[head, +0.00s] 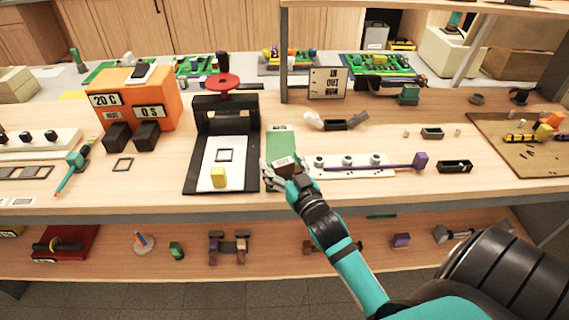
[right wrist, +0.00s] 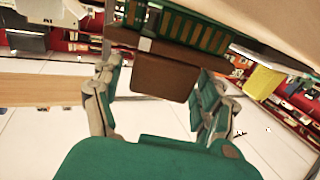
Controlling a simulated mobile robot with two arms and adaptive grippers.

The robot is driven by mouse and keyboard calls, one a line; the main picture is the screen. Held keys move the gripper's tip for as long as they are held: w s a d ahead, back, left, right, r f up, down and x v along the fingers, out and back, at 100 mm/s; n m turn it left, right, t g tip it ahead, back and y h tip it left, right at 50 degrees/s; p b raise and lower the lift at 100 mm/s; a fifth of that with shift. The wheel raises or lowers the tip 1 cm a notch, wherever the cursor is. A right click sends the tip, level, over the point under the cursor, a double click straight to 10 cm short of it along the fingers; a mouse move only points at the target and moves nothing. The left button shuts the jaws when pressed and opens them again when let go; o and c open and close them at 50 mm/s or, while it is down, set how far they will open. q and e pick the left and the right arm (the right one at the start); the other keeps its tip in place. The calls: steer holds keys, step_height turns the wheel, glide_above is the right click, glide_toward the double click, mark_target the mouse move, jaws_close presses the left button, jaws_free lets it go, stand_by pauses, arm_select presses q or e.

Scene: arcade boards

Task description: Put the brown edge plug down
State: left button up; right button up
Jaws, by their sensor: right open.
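The brown edge plug (right wrist: 165,78) is a plain brown block between the two fingers of my right gripper (right wrist: 158,88) in the right wrist view. The fingers stand apart on either side of it, with visible gaps, so the gripper is open. Just beyond the plug is a green board (right wrist: 185,28) with a row of gold contacts and a brown strip along its edge. I cannot tell whether plug and board touch. In the head view my right gripper (head: 279,178) is at the near end of the green board (head: 281,143), at the bench's front; the plug is mostly hidden there.
A black press (head: 194,150) with a red wheel and a yellow block (head: 218,177) stands left of the gripper. A white strip (head: 340,172) with knobs and a purple-handled tool (head: 421,160) lie close on the right. A lower shelf (head: 270,240) holds several parts.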

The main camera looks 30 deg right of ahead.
steer(key=s+a+b, duration=0.1)
steer(key=s+a, duration=0.1)
steer(key=s, duration=0.9)
steer(key=shift+s+r, duration=0.2)
steer(key=shift+s, duration=0.2)
